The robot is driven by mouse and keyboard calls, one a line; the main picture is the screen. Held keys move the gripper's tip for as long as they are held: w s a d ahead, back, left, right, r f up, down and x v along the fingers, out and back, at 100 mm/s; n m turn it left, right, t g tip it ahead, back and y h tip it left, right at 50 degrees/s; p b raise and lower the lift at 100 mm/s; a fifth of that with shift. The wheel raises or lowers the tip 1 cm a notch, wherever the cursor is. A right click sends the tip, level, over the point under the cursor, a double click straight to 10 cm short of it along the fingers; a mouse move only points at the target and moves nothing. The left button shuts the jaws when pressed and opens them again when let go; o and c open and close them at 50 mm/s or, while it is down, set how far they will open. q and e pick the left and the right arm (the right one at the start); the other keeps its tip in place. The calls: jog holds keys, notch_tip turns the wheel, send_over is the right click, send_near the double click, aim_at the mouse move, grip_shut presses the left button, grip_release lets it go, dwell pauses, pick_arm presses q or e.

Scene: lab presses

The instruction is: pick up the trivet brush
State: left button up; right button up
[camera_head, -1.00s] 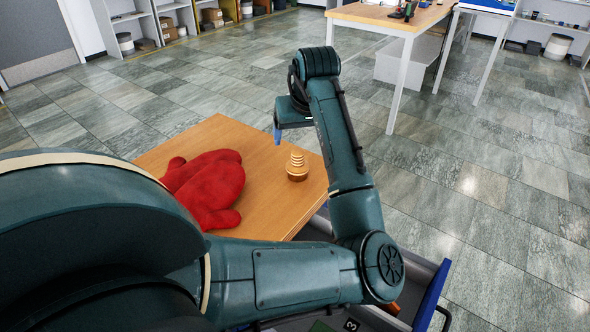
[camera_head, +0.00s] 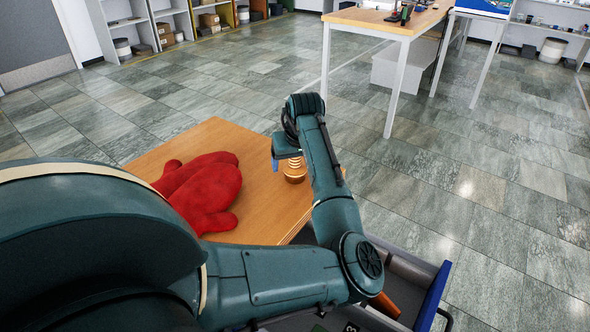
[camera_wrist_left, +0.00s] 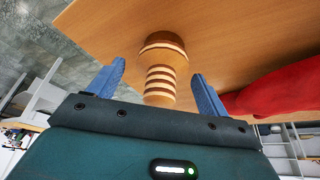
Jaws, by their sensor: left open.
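The trivet brush (camera_head: 294,172) looks like a turned wooden piece with light and dark bands, standing on the wooden table (camera_head: 262,210). My left gripper (camera_head: 276,163) is close in front of it and hides part of it in the head view. In the left wrist view, the brush (camera_wrist_left: 161,82) shows between the two blue fingers of my left gripper (camera_wrist_left: 159,70), with a gap on each side. The fingers are open and hold nothing. My right gripper is not in view.
A soft red object (camera_head: 203,188) lies on the table left of the brush; it also shows at the right of the left wrist view (camera_wrist_left: 275,92). A larger table (camera_head: 385,20) and shelves (camera_head: 165,20) stand farther back. Open tiled floor surrounds the small table.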

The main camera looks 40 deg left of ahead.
pick_arm(q)
jog(key=shift+w+a+f, duration=0.1)
jog(key=shift+a+f, duration=0.1)
jog(key=shift+f, duration=0.4)
jog(key=shift+c, duration=0.6)
jog(key=c, duration=1)
